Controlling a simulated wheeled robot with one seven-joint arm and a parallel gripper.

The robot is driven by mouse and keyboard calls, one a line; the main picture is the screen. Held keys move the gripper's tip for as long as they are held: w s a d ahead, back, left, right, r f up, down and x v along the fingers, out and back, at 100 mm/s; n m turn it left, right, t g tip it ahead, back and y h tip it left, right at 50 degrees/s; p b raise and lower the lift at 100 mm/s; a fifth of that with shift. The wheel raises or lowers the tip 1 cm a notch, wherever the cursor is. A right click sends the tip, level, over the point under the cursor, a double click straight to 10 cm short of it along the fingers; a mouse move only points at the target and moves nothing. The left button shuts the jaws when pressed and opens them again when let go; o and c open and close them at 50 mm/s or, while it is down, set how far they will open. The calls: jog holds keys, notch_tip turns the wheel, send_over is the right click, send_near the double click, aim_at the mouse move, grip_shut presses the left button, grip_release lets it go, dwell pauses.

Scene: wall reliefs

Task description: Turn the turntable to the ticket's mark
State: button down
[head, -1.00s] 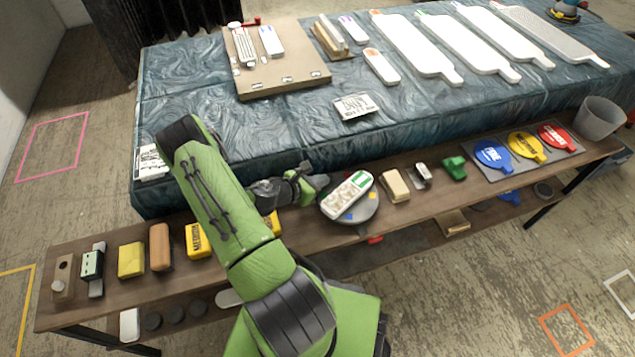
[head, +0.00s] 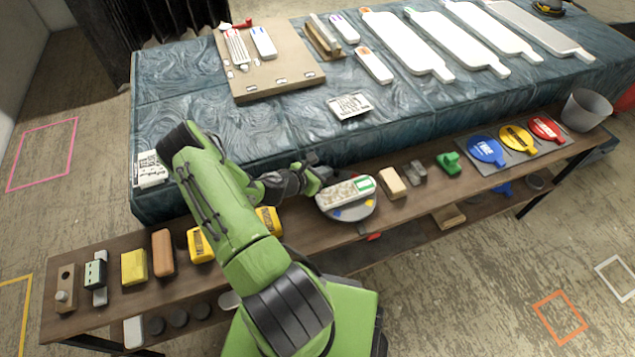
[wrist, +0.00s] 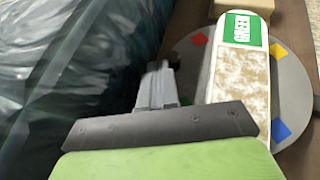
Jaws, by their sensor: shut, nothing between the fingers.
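The turntable (head: 352,216) is a round grey disc on the wooden bench, with coloured marks on its rim. In the wrist view the disc (wrist: 296,85) shows a yellow, a red and a blue mark. A long pale speckled relief block (head: 345,192) with a green label lies across it; the label reads GREEN in the wrist view (wrist: 243,28). My gripper (head: 325,172) is shut and empty, at the disc's far side, close beside the block; contact is unclear. It also shows in the wrist view (wrist: 160,85). A printed card (head: 350,106) lies on the blue-covered table; its text is unreadable.
A beige block (head: 392,182) and a green object (head: 448,163) stand right of the turntable. Blue (head: 487,150), yellow and red paddles lie on a mat further right. Yellow blocks (head: 268,220) are left. The covered table (head: 240,130) borders the bench's far side.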

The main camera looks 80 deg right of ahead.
jog(key=shift+s+d, duration=0.25)
jog(key=shift+d, duration=0.1)
dwell(0.3)
dwell(0.4)
jog(key=p+v, duration=0.3)
jog(key=v, duration=1.3)
